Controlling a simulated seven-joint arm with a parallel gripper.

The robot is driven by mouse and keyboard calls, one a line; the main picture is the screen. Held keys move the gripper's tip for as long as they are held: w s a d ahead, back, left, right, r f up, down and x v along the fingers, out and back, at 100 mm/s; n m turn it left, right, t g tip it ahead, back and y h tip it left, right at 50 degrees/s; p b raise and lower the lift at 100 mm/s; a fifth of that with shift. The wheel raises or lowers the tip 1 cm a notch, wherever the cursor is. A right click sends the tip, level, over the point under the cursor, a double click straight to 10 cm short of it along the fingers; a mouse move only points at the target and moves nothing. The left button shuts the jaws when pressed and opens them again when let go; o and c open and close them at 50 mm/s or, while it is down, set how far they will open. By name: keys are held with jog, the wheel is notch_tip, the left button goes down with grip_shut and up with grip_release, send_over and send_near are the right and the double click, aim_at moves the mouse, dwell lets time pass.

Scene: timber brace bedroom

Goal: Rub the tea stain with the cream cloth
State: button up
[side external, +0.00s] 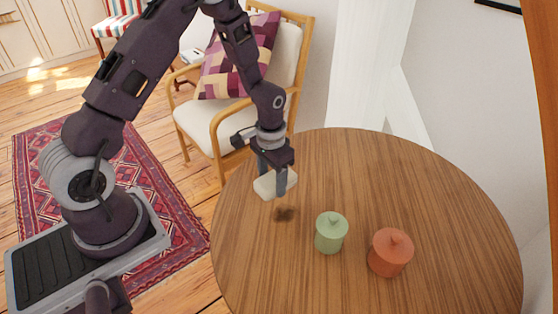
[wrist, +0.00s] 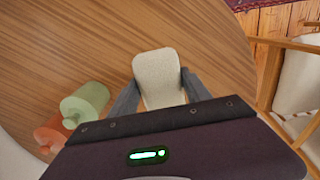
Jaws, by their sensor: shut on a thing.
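My gripper (side external: 272,178) is shut on the cream cloth (side external: 268,186), a pale rounded pad. The cloth is held just above or at the round wooden table, close to its left edge; I cannot tell whether it touches the wood. The tea stain (side external: 285,214) is a small dark brown patch on the table, just below the cloth in the side view. In the wrist view the cloth (wrist: 158,76) sits between my two grey fingers (wrist: 160,92). The stain does not show in that view.
A green lidded jar (side external: 331,233) stands right of the stain, with a terracotta lidded jar (side external: 390,254) beyond it. The round table (side external: 440,190) is clear at its back and right. A wooden armchair (side external: 205,135) with a patchwork cushion stands behind the table's left edge.

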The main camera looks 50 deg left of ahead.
aim_at(278, 214)
jog(key=shift+f, duration=3.75)
jog(key=shift+d+r, duration=0.1)
jog(key=shift+d, duration=1.7)
jog(key=shift+d+f, duration=0.3)
jog(key=shift+d, duration=1.6)
jog(key=shift+a+r, duration=0.1)
jog(key=shift+a, duration=0.05)
jog(key=shift+a+f, duration=0.2)
jog(key=shift+a, duration=2.1)
jog(key=shift+a+r, duration=0.15)
jog(key=shift+a, duration=1.1)
jog(key=shift+r, duration=3.9)
